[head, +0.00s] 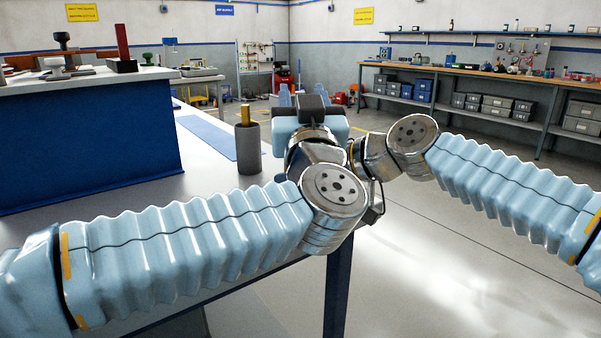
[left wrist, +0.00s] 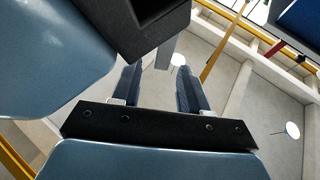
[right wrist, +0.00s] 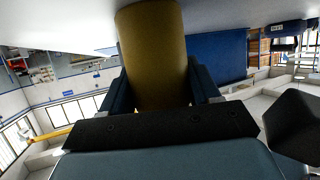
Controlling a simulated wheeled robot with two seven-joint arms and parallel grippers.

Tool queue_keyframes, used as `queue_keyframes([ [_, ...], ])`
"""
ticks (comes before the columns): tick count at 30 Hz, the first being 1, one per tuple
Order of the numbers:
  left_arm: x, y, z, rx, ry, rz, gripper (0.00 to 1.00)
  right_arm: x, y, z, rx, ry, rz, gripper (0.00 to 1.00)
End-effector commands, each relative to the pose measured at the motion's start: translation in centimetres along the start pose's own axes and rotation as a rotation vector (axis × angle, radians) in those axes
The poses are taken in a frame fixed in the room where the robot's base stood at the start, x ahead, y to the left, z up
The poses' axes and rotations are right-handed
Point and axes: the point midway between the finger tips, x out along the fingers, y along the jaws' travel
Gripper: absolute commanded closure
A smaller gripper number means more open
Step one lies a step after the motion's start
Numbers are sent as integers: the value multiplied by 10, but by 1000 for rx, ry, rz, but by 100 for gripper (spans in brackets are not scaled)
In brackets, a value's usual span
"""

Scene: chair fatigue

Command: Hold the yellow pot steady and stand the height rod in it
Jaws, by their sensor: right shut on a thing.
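A yellow cylinder, apparently the yellow pot (right wrist: 158,55), fills the space between the fingers of my right gripper (right wrist: 160,95) in the right wrist view; the gripper is shut on it. The head view hides this pot and the right fingers. My left gripper (head: 304,95) is beside the right one, its fingers apart; in the left wrist view (left wrist: 160,90) nothing is clearly held between them. A dark grey cylinder (head: 248,150) stands on the white table, with a narrower yellow rod (head: 245,115) rising from its top. I cannot tell if this is the height rod.
The white table (head: 205,185) is mostly clear around the grey cylinder. A raised blue-sided stand (head: 90,140) at left carries a red post (head: 122,42) and tools. A workbench (head: 480,75) with bins lies far right. My two wrists are very close together.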

Motion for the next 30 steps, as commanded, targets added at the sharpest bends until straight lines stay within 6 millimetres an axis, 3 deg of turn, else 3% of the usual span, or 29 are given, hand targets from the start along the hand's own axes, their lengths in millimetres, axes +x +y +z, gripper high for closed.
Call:
queue_keyframes([
  [11, -7, 0, 0, 0, -1, 1, 54, 0, 0, 0, 0, 0, 0, 71],
  [24, -98, 1, 0, 0, 0, 3, 54, 0, 0, 0, 0, 0, 0, 71],
  [30, -118, 0, 0, 0, -1, 1, 54, 0, 0, 0, 0, 0, 0, 71],
])
